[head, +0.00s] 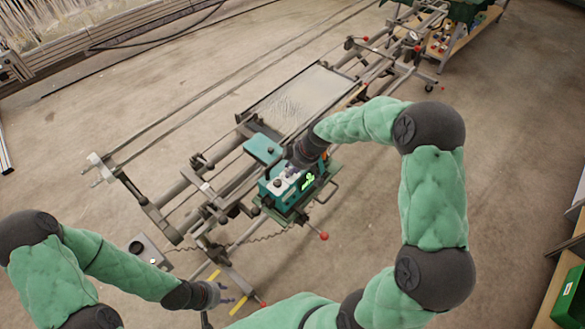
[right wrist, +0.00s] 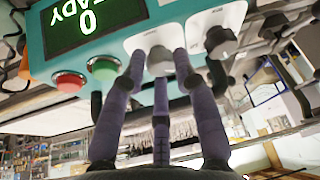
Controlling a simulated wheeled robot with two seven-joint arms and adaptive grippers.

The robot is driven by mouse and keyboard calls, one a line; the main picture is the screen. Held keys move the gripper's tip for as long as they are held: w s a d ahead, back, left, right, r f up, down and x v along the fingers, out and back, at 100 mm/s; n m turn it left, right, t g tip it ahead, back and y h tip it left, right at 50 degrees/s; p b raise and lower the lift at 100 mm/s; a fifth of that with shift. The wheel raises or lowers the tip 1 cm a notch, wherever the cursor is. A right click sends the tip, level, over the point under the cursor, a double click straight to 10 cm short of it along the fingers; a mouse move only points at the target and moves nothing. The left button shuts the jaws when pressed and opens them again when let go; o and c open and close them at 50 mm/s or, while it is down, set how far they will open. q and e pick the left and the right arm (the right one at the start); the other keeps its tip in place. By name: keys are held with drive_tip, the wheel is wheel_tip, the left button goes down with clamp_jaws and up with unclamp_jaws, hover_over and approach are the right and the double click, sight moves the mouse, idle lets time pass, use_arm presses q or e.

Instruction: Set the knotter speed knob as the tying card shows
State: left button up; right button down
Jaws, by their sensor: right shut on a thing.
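The teal knotter box (head: 272,188) sits on the frame in the middle of the head view, with a lit green display (head: 308,180). In the right wrist view the panel is upside down; its display (right wrist: 88,20) shows a 0 and part of READY. My right gripper (right wrist: 160,64) has its three fingers closed around a grey knob (right wrist: 159,56) on a white plate. A second grey knob (right wrist: 221,41) is beside it, clear of the fingers. The knob's label and pointer cannot be read. My left gripper (head: 226,294) is open and empty at the lower left. I cannot make out the tying card.
A red button (right wrist: 69,81) and a green button (right wrist: 104,68) are close to the fingers on the panel. A small grey box (head: 146,248) with a coiled cable stands at the left. A workbench (head: 455,45) is at the back right. Open floor surrounds the frame.

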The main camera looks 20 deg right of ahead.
drive_tip(key=shift+a+m+t+h, duration=0.1)
drive_tip(key=shift+m+t+h, duration=0.2)
drive_tip(key=shift+m, duration=0.7)
drive_tip(key=shift+a+f+m+h+b, duration=0.1)
drive_tip(key=shift+m+h+b, duration=0.2)
drive_tip(key=shift+m+b, duration=0.55)
drive_tip(key=m+h+b, duration=0.1)
drive_tip(key=m+b, duration=0.2)
drive_tip(key=b, duration=0.2)
drive_tip(key=m+h+b, duration=0.1)
drive_tip(key=m+b, duration=0.2)
drive_tip(key=b, duration=0.2)
drive_tip(key=m+h+b, duration=0.1)
drive_tip(key=m+b, duration=0.3)
drive_tip(key=b, duration=0.1)
drive_tip(key=shift+a+h, duration=0.35)
drive_tip(key=shift+h, duration=0.05)
drive_tip(key=m+b, duration=0.1)
drive_tip(key=m, duration=0.1)
drive_tip(key=shift+w+m+h+b, duration=0.1)
drive_tip(key=shift+m+h+b, duration=0.2)
drive_tip(key=shift+m+h, duration=0.1)
drive_tip(key=shift+a+m+g+h+b, duration=0.1)
drive_tip(key=shift+m+g+h+b, duration=0.55)
drive_tip(key=shift+m, duration=0.9)
drive_tip(key=shift+r+m, duration=0.2)
drive_tip(key=shift+m, duration=0.1)
